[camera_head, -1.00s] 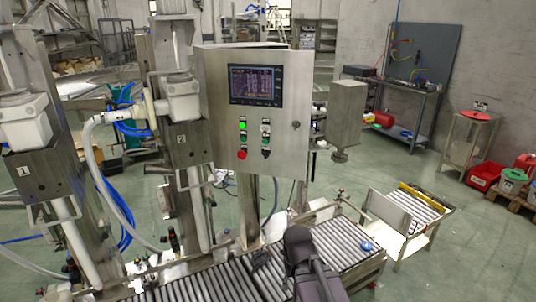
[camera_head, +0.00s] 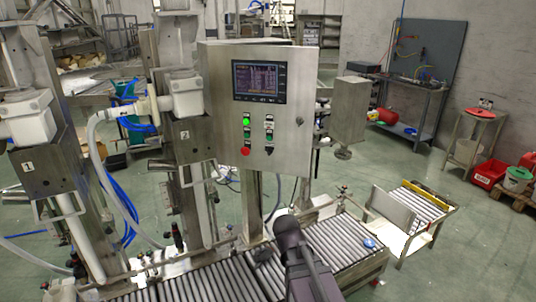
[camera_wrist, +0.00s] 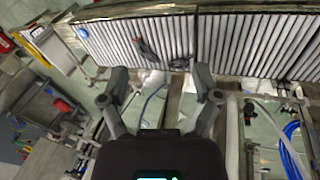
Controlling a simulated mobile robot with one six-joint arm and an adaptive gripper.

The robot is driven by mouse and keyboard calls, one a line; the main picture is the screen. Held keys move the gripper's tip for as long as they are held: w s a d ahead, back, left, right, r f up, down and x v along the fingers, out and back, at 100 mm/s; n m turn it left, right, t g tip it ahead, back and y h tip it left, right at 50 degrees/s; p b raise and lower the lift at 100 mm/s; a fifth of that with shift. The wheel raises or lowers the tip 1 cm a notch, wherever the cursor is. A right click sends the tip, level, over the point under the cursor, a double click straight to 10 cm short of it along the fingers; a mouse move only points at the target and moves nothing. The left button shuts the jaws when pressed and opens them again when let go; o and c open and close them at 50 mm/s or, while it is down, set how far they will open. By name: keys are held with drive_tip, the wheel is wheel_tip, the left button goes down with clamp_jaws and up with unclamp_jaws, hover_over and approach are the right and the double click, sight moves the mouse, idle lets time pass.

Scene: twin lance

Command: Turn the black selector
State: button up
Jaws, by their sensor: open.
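The black selector (camera_head: 269,151) is a small dark knob at the lower right of the button group on a steel control cabinet (camera_head: 213,115). The selector does not show in the wrist view. In the head view a dark part of my arm stands below the cabinet; my fingertips cannot be made out there.
A screen (camera_head: 259,82) fills the cabinet's upper front. A roller conveyor (camera_head: 207,281) runs below the cabinet. Filling columns with white hoses stand at left. A low roller cart (camera_head: 408,212) stands at right, with open floor beyond it.

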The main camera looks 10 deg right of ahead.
drive_tip(key=w+d+r+n+t+h, duration=0.2)
drive_tip(key=w+r+n+t+h, duration=0.15)
drive_tip(key=w, duration=0.55)
drive_tip(key=n+t+h, duration=0.1)
drive_tip(key=n+t, duration=1)
drive_tip(key=n, duration=0.6)
approach(268, 152)
drive_tip(key=shift+m, duration=0.25)
drive_tip(key=v, duration=0.4)
drive_tip(key=shift+w+a+f+p, duration=0.1)
drive_tip(key=shift+a+f+p, duration=0.15)
drive_tip(key=shift+a+p, duration=0.05)
drive_tip(key=shift+w, duration=0.1)
drive_tip(key=x, duration=1.3)
drive_tip(key=shift+w+d, duration=0.2)
drive_tip(key=shift+d, duration=0.05)
drive_tip(key=shift+r, duration=0.1)
clamp_jaws()
